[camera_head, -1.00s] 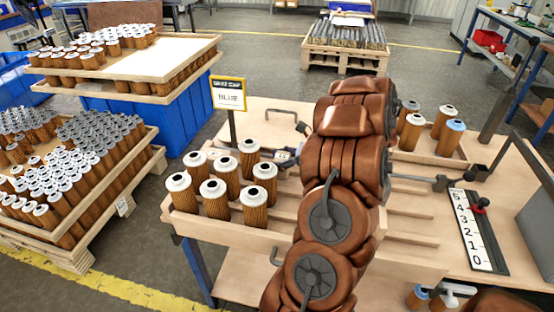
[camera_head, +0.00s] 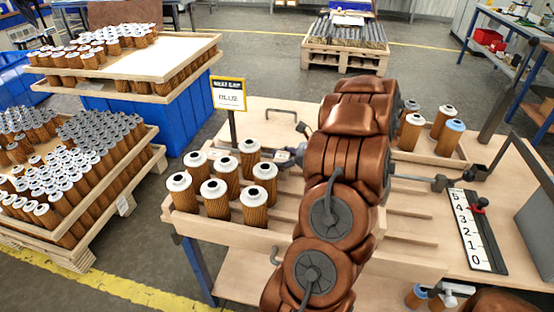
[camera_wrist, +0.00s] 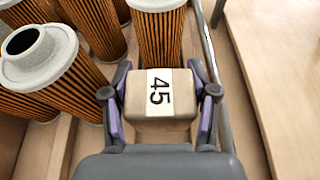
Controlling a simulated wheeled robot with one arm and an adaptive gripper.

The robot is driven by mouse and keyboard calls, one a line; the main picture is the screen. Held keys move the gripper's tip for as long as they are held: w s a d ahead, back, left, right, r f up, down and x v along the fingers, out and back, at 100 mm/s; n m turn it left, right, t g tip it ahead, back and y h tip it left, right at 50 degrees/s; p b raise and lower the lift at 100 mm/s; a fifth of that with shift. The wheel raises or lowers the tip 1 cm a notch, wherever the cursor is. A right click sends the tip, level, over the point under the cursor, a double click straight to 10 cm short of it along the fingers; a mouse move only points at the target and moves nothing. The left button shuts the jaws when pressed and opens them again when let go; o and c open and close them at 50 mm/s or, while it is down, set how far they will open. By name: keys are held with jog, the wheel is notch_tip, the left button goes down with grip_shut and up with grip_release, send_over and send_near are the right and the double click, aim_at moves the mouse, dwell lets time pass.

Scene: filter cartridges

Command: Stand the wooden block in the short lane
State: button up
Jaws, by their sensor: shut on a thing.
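In the wrist view, my gripper (camera_wrist: 161,98) is shut on the wooden block (camera_wrist: 178,103), a pale block with a white label reading 45. One finger is on each side of it. A filter cartridge (camera_wrist: 157,30) stands just beyond the block; I cannot tell whether they touch. In the head view, a small part of my gripper (camera_head: 290,156) shows beside the cartridge group, and my arm hides the block. Lanes between wooden strips (camera_head: 410,213) show right of my arm. I cannot tell which lane is the short one.
Several white-topped cartridges (camera_head: 214,190) stand in the tray at left. More, one blue-topped (camera_head: 455,125), stand in a tray at the back right. A sign reading BLUE (camera_head: 229,97) stands behind. A numbered scale (camera_head: 470,228) lies at right.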

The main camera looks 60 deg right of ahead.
jog(key=shift+f+b, duration=0.3)
jog(key=shift+f, duration=1.25)
jog(key=o, duration=1.3)
jog(key=shift+c, duration=0.2)
notch_tip(320, 180, up, 10)
